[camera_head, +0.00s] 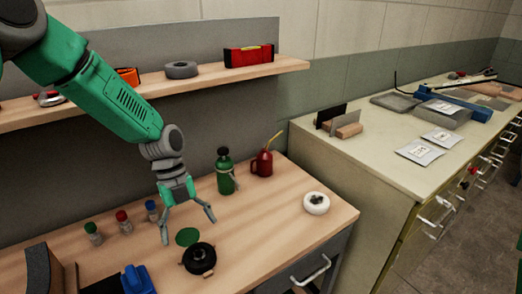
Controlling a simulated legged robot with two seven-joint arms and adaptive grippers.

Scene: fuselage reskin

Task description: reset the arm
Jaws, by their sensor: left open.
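My left arm (105,100) comes in from the upper left, green and grey. My left gripper (188,227) points down over the wooden bench (265,235), its two fingers spread apart with nothing between them. A green disc (187,237) lies on the bench beside the fingertips in the picture. A round black part (199,258) sits just in front of it. I cannot tell how high the fingertips are above the bench. My right gripper is not in view.
A green bottle (224,172), a red oil can (262,162) and a white roll (316,203) stand to the right. Small capped bottles (122,222) stand to the left. A shelf (205,78) runs behind. A pale cabinet (370,165) adjoins on the right.

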